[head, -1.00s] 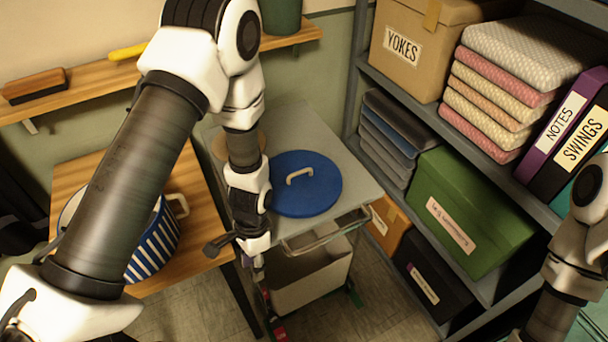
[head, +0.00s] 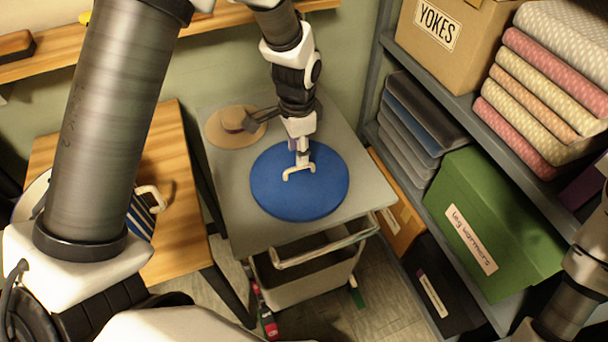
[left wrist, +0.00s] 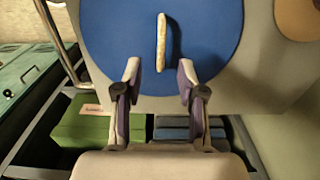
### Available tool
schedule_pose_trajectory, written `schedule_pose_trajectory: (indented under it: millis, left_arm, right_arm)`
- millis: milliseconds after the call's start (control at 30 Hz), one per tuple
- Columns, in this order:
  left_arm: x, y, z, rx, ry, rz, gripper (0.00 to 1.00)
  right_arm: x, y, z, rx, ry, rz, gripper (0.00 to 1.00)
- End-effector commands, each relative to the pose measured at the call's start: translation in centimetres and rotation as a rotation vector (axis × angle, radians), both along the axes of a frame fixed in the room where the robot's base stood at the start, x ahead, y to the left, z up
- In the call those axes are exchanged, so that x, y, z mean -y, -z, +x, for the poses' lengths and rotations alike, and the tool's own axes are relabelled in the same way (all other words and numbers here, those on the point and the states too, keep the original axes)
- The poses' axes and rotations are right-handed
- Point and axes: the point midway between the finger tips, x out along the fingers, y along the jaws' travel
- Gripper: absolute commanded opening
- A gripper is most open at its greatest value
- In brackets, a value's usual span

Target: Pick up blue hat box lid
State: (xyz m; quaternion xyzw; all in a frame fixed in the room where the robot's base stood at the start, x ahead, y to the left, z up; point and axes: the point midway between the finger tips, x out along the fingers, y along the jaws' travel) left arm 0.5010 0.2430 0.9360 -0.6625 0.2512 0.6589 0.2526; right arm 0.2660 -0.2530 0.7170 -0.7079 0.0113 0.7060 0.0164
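The blue hat box lid (head: 275,190) is a round blue disc with a pale bar handle (head: 298,170), lying on the grey top of a cart (head: 235,230). My left gripper (head: 301,157) is over the lid at the handle, pointing down. In the left wrist view, the gripper's two fingers (left wrist: 160,68) are apart, with the near end of the handle (left wrist: 161,42) in line between them and the lid (left wrist: 215,30) beyond. I cannot tell whether they touch it. My right arm shows at the right edge; its gripper is out of view.
A wooden table (head: 180,215) with a striped blue-white container (head: 140,217) stands left. Shelves at right hold a green box (head: 490,215), a yokes box (head: 450,50) and folded cloths (head: 545,75). A bin (head: 310,288) sits below.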

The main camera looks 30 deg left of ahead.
Motion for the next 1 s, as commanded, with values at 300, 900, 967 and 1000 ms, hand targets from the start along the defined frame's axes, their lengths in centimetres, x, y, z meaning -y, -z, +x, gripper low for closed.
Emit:
schedule_pose_trajectory:
  millis: [300, 900, 967, 1000]
  left_arm:
    - [0.0, 4.6, 0.1, -0.006, 0.000, 0.000, 0.40]
    - [0.0, 7.0, 0.1, -0.002, 0.000, -0.001, 0.00]
    - [0.0, 7.0, 0.1, -0.002, -0.001, -0.001, 0.00]
    - [0.0, 7.0, 0.1, -0.002, 0.000, -0.001, 0.00]
  right_arm:
    - [0.0, -1.5, 0.0, 0.001, 0.000, 0.000, 0.97]
    - [0.0, -1.5, 0.0, 0.001, 0.000, 0.000, 0.97]
    - [0.0, -1.5, 0.0, 0.001, 0.000, 0.000, 0.97]
    - [0.0, -1.5, 0.0, 0.001, 0.000, 0.000, 0.97]
